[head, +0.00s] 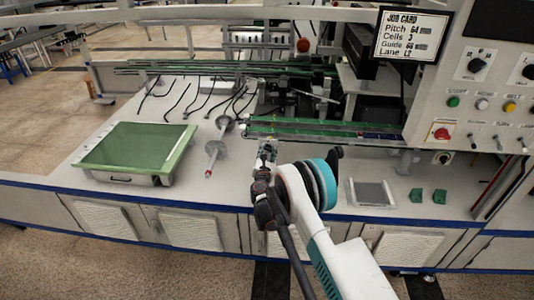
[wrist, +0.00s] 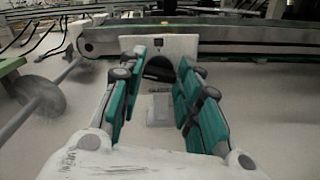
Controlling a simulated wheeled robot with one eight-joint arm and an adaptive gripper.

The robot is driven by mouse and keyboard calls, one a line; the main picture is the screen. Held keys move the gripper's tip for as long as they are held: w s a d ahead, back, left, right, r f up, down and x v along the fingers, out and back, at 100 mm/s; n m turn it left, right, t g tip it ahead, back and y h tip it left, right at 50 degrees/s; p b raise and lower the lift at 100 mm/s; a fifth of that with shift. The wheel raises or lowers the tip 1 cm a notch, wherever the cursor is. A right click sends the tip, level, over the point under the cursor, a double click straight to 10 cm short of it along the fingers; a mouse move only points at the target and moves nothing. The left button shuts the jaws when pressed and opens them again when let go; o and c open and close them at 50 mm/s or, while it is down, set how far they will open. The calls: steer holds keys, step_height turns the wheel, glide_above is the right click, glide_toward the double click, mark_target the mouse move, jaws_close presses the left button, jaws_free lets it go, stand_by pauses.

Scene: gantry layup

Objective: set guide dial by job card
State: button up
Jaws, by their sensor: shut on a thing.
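The job card (head: 412,36) hangs at the upper right in the head view and reads Pitch 64, Cells 3, Guide 66 or similar, and Lane L2; the small digits are blurred. The guide dial, a black knob (wrist: 159,68) on a white plate (wrist: 175,44), stands in the middle of the wrist view. My gripper (wrist: 160,62) has its teal-padded fingers on either side of the knob and is shut on it. In the head view my gripper (head: 267,152) is at the front of the conveyor and hides the dial. The dial's setting cannot be read.
A green-topped tray (head: 137,146) sits at left. A rod with discs (head: 216,148) lies between it and my gripper. The green conveyor rail (head: 300,128) runs behind.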

steer(key=m, duration=0.7)
steer(key=shift+d, duration=0.1)
steer(key=m, duration=0.4)
steer(key=shift+f, duration=0.1)
steer(key=shift+f+m, duration=0.1)
steer(key=shift+m, duration=1.8)
steer(key=o, duration=1.1)
steer(key=s, duration=1.2)
